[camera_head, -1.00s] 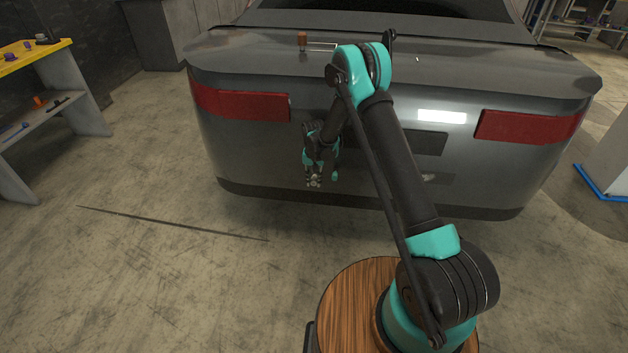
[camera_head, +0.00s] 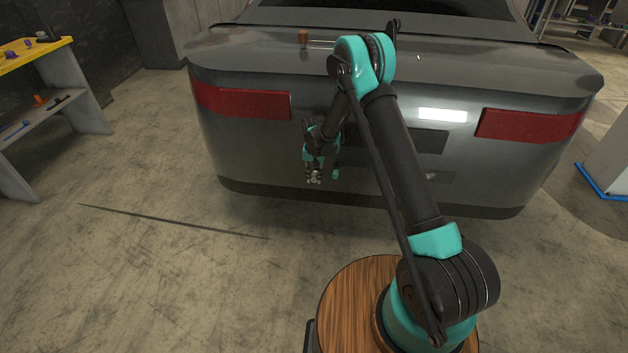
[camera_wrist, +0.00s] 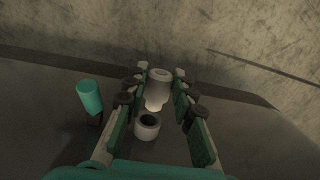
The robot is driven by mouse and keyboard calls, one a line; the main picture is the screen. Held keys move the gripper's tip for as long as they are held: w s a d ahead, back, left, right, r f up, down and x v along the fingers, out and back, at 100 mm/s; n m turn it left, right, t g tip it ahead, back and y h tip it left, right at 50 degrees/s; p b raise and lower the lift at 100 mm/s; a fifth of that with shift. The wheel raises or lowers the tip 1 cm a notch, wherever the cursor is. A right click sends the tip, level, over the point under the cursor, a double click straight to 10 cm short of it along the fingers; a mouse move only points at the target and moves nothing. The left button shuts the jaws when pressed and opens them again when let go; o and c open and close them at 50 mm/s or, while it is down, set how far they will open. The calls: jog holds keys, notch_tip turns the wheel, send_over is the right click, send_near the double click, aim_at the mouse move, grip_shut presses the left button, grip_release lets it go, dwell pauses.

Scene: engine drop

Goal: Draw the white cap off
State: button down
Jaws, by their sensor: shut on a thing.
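My gripper (camera_head: 314,178) hangs low in front of the car's rear bumper in the head view. In the wrist view my gripper (camera_wrist: 160,92) has its fingers on both sides of the white cap (camera_wrist: 158,84) and is shut on it. The cap is a pale, stepped cylinder with a brighter lower end. Just below it in the wrist view is a short pale ring-shaped socket (camera_wrist: 147,127) with a dark hollow. The cap's bright end appears just apart from the socket's rim, though the exact gap is hard to tell. In the head view the cap is too small to make out clearly.
The car's grey rear (camera_head: 260,140) stands directly beyond my arm. A yellow-topped workbench (camera_head: 40,52) is at left. The concrete floor (camera_head: 150,270) is open at front left. A teal cylinder (camera_wrist: 89,96) shows left of my fingers.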

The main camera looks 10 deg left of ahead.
jog(key=shift+r, duration=3.1)
